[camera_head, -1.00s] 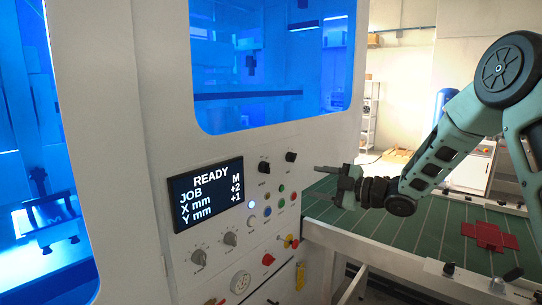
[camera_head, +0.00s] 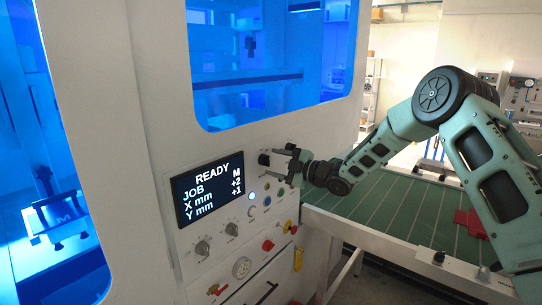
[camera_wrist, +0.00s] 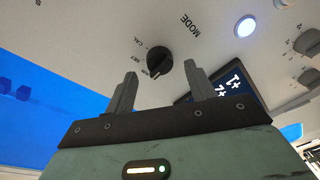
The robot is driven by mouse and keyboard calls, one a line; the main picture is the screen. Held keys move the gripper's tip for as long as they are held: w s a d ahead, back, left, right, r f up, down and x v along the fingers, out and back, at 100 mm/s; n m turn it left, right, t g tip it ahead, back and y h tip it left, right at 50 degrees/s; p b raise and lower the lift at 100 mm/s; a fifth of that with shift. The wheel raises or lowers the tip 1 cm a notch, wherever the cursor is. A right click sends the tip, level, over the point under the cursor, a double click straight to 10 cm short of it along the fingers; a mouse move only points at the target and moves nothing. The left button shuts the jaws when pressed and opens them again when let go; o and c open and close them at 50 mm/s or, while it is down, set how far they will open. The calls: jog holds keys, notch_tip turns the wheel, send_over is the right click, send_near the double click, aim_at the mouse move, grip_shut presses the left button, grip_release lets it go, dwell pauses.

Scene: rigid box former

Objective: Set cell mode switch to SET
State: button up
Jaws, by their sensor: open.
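The mode switch, a black rotary knob (camera_wrist: 159,62), is on the white panel under the word MODE in the wrist view.
A display (camera_head: 209,188) reading READY is left of my gripper. Lit and coloured buttons (camera_head: 252,196) are just below it, with more knobs (camera_head: 202,247) and a red knob (camera_head: 268,245) lower. A green table (camera_head: 380,215) with a red piece (camera_head: 470,223) extends right.

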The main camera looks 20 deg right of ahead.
aim_at(266, 160)
jog(key=shift+x, duration=1.15)
jog(key=c, duration=1)
jog(key=shift+o, duration=0.2)
jog(key=shift+f+m, duration=0.15)
jog(key=shift+m, duration=0.15)
jog(key=m+t+b, duration=0.1)
jog(key=m+b, duration=0.5)
jog(key=m, duration=0.2)
jog(key=shift+d+m, duration=0.1)
jog(key=shift+m, duration=0.3)
